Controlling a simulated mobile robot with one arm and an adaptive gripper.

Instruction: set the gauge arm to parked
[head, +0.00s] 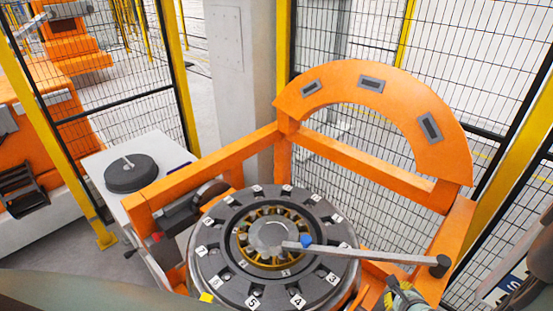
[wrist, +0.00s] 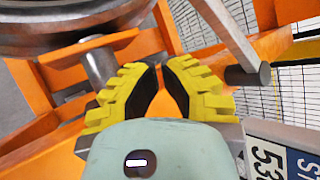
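The gauge arm (head: 375,254) is a grey bar lying from the hub of the round dark wheelset (head: 210,265) out to the right. It has a blue piece (head: 306,240) near the hub and a dark cylindrical knob (head: 439,266) at its outer end. My gripper (head: 397,290) is below and left of the knob, partly cut off by the picture edge. In the wrist view my gripper (wrist: 161,68) has yellow ribbed fingers with a narrow empty gap between them. The bar (wrist: 226,35) and knob (wrist: 247,76) are to the right of the fingers, not between them.
An orange arch (head: 335,82) with three grey plates stands behind the wheelset on an orange frame (head: 215,165). A white table (head: 105,162) with a dark disc (head: 131,174) is at left. Mesh fencing (head: 490,60) encloses the place. A sign (wrist: 285,155) is at lower right.

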